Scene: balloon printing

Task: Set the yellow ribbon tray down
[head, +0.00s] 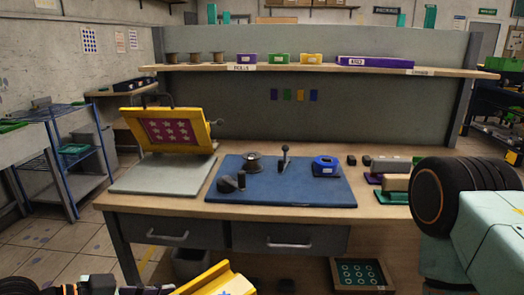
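A yellow tray-like piece (212,279) with a blue mark on it shows at the bottom edge, left of centre, in front of the workbench. Most of it is cut off by the picture's edge. Dark parts of my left arm and gripper (125,290) lie along the bottom edge just left of it. Its fingers are not clear, so I cannot tell whether they grip the yellow piece. My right arm comes in from the right; its gripper is not in view.
The workbench (90,204) holds a yellow-framed screen (129,126) on a grey base, and a blue mat (300,196) with a spool, lever and blue device. Small blocks stand at right. The shelf (210,68) above carries spools, small bins and a long purple tray (388,62).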

